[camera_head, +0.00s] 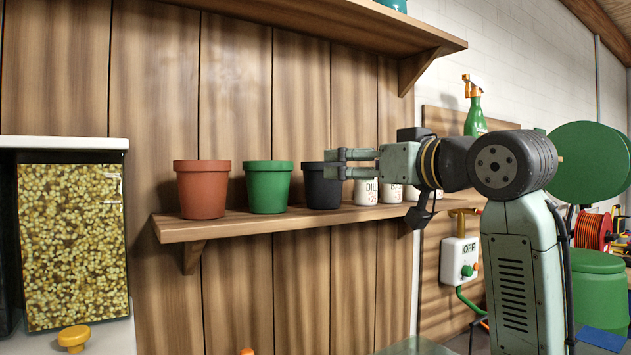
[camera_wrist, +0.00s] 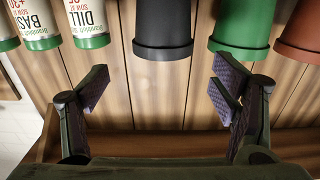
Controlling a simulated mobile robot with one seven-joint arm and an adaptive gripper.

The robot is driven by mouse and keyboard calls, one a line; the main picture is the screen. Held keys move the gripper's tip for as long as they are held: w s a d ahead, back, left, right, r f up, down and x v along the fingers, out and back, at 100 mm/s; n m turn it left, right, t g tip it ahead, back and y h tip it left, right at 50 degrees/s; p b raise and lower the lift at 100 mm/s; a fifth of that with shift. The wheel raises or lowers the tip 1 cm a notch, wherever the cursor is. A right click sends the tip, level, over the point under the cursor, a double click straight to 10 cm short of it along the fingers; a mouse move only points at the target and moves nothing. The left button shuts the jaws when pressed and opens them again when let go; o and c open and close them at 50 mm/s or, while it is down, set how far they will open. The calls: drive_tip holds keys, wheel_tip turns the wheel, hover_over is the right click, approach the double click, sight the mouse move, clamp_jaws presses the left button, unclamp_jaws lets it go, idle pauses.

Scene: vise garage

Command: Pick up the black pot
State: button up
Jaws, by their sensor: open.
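The black pot (camera_head: 322,190) stands upright on the wooden shelf, between the green pot (camera_head: 268,187) and the white seed cans (camera_head: 366,191). My gripper (camera_head: 342,164) is in front of the pot in the head view, its fingers pointing left and covering part of the pot's right side and rim. In the wrist view the black pot (camera_wrist: 163,30) shows at the top centre, beyond the open fingers (camera_wrist: 156,88). The gap between the fingers is empty. The pot is roughly midway between them and apart from them.
A terracotta pot (camera_head: 202,189) stands left of the green pot on the lower shelf (camera_head: 180,229). An upper shelf (camera_head: 340,24) runs above. A green spray bottle (camera_head: 474,108) stands behind my arm. A popcorn-like panel (camera_head: 72,245) is at left.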

sight(337, 163)
drive_tip(key=p+x, duration=0.1)
drive_tip(key=x, duration=0.3)
drive_tip(key=shift+w+a, duration=0.1)
drive_tip(key=shift+w, duration=0.05)
drive_tip(key=p+x, duration=0.2)
drive_tip(key=x, duration=0.2)
drive_tip(key=shift+a+r+p, duration=0.15)
drive_tip(key=shift+a+p, duration=0.1)
drive_tip(key=shift+p, duration=0.15)
drive_tip(key=shift+w+a, duration=0.25)
drive_tip(key=shift+w, duration=0.15)
drive_tip(key=shift+c, duration=0.5)
drive_tip(key=c, duration=0.8)
